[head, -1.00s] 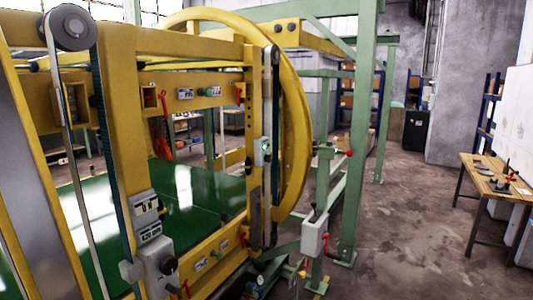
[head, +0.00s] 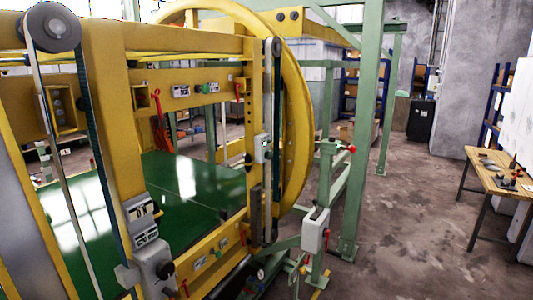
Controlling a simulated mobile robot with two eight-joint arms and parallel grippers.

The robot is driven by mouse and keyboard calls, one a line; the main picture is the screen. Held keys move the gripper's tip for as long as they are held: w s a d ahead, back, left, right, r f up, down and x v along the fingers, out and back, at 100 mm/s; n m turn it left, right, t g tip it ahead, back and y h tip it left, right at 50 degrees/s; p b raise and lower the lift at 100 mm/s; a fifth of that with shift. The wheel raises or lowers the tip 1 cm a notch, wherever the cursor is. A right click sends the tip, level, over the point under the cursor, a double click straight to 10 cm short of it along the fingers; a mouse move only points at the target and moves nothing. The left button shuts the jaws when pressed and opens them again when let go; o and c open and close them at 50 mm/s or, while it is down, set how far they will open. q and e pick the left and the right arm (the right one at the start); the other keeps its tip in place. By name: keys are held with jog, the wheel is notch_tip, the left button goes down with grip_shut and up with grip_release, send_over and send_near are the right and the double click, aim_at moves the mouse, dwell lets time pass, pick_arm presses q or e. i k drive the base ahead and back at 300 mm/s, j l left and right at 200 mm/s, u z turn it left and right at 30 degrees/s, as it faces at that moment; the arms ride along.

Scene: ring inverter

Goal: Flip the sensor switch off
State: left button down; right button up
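No part labelled as the sensor switch can be read for certain. A grey box with a dark switch-like slot (head: 141,209) and a lettered plate is on the yellow front post of the ring machine. Below it is a grey housing with a black knob (head: 166,270). A small grey box (head: 262,148) is on the far upright near the ring. Another grey box (head: 315,230) with a red part at its side is on a green post. Neither of my grippers is in view.
The yellow ring (head: 298,120) and green machine bed (head: 175,200) fill the left and middle. A green column (head: 365,130) stands right of them. A wooden workbench (head: 490,172) with tools is at the right. The concrete floor (head: 410,225) between is clear.

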aim_at(268, 155)
jog(key=i+l, duration=0.2)
jog(key=i, duration=0.3)
jog(key=i+l+u, duration=0.1)
jog(key=i+l, duration=0.15)
jog(key=i, duration=0.2)
jog(key=i+l, duration=0.25)
jog(key=i, duration=0.2)
jog(key=i+l+u, duration=0.1)
jog(key=i+l, duration=0.15)
jog(key=i, duration=0.25)
jog(key=i+l, duration=0.3)
jog(key=i, duration=0.15)
